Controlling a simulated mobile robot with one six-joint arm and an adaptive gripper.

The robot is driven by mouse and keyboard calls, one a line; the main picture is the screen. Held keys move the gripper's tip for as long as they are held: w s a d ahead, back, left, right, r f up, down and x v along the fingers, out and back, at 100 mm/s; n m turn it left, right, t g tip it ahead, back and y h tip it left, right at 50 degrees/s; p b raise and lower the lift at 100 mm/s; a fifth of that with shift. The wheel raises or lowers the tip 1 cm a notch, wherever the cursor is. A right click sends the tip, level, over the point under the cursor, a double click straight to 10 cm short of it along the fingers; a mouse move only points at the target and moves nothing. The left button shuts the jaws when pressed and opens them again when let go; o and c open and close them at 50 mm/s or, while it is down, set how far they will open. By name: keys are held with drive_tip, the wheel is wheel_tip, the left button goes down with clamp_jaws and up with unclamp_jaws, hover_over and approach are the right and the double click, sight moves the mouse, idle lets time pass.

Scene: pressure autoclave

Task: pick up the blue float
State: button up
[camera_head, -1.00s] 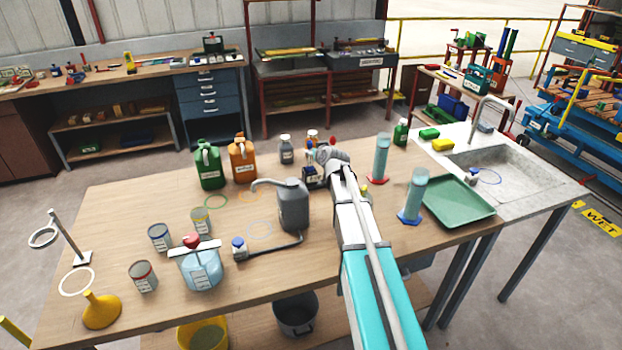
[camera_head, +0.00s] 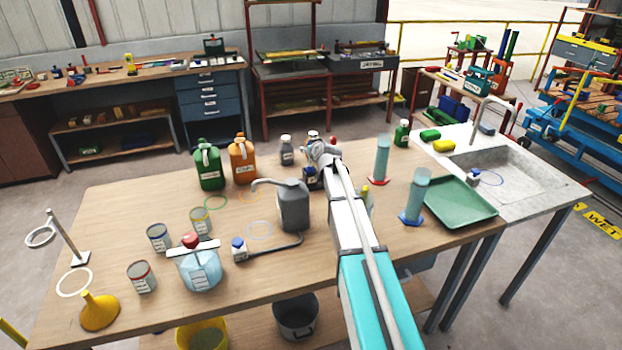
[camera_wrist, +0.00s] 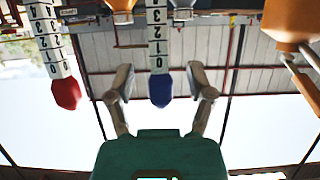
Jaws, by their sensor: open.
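The blue float shows in the wrist view as a blue tip (camera_wrist: 160,88) on a white stem marked with black numbers. It is between the two fingers of my gripper (camera_wrist: 159,78), with a visible gap on each side. A similar float with a red tip (camera_wrist: 67,93) is left of the left finger, outside the jaws. In the head view my gripper (camera_head: 322,158) is over the back middle of the workbench (camera_head: 130,208), behind the grey can (camera_head: 293,208). There the blue float is hidden or too small to tell, and a bit of red shows just behind my gripper.
Small bottles (camera_head: 287,150), a green jug (camera_head: 208,168) and an orange jug (camera_head: 242,160) stand left of my gripper. Two tall cylinders (camera_head: 381,158) (camera_head: 415,195) and a green tray (camera_head: 458,202) are to the right. The bench's front left holds cans and a funnel (camera_head: 99,312).

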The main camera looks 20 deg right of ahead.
drive_tip(key=shift+w, duration=0.1)
idle(0.5)
clamp_jaws()
